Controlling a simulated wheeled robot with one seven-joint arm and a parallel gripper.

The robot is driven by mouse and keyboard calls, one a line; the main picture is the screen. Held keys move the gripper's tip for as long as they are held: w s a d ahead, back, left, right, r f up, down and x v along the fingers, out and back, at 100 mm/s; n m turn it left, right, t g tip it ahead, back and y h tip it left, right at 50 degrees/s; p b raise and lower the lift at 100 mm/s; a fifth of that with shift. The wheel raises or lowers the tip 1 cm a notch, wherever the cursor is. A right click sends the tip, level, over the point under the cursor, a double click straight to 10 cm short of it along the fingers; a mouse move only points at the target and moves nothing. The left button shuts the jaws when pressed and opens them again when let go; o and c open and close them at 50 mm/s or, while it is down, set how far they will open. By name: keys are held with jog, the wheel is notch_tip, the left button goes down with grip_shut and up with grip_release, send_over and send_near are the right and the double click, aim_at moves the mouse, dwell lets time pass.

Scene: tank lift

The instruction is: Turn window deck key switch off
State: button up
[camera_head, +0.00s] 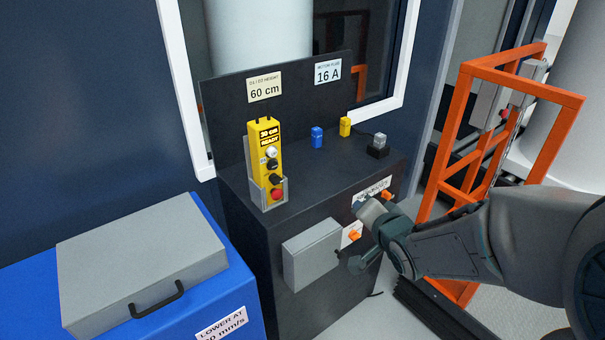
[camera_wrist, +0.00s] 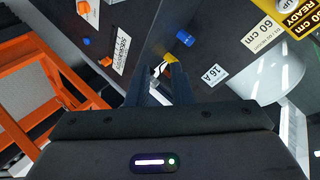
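The dark window deck (camera_head: 330,200) stands under the window. Two orange knobs show on its front: one (camera_head: 354,236) beside a small white label, one (camera_head: 387,194) further right near a larger white label (camera_head: 371,189). The labels are too small to read, so I cannot tell which knob is the key switch. In the wrist view two orange knobs (camera_wrist: 83,8) (camera_wrist: 105,61) lie left of my fingers. My gripper (camera_head: 360,233) is at the deck front, fingers apart and empty. The nearer knob appears between the fingers in the head view; contact cannot be told.
A yellow pendant (camera_head: 265,150) stands in a holder on the deck. Blue (camera_head: 317,138), yellow (camera_head: 345,126) and grey (camera_head: 379,142) plugs stand behind. A grey box (camera_head: 312,254) juts from the front. An orange frame (camera_head: 470,150) is at right, a blue cabinet (camera_head: 220,270) at left.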

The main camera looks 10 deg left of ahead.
jog(key=a+f+m+y+b, duration=0.1)
jog(key=a+f+y+b, duration=0.1)
jog(key=a+f+y, duration=0.3)
jog(key=m+y+b, duration=0.2)
jog(key=y, duration=0.1)
send_near(279, 183)
jog(key=x, duration=0.8)
jog(key=shift+a, duration=0.15)
grip_shut()
